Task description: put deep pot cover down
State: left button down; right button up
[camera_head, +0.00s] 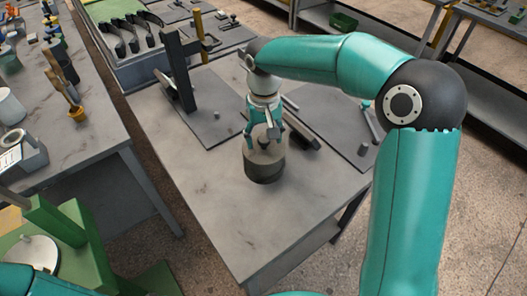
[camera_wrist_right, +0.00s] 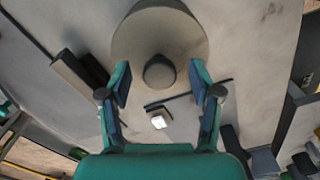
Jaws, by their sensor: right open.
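The deep pot (camera_head: 264,172), a short grey-brown cylinder, stands upright on the grey table (camera_head: 225,215). Its round cover (camera_wrist_right: 150,35) lies flat at its top, and the cover's knob (camera_wrist_right: 159,73) shows in the right wrist view. My right gripper (camera_head: 264,142) points down over the cover. Its fingers are open on either side of the knob, with a visible gap on both sides in the wrist view. The join between cover and pot is partly hidden by the fingers in the head view. My left gripper is out of view.
A dark upright post (camera_head: 180,70) on a plate stands behind, left of my right arm. Dark bars (camera_head: 298,135) lie just right of the pot. A tool-laden bench (camera_head: 90,145) stands at left, a green machine (camera_head: 55,235) at lower left. The table front is clear.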

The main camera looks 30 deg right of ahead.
jog(key=shift+f, duration=0.8)
grip_shut()
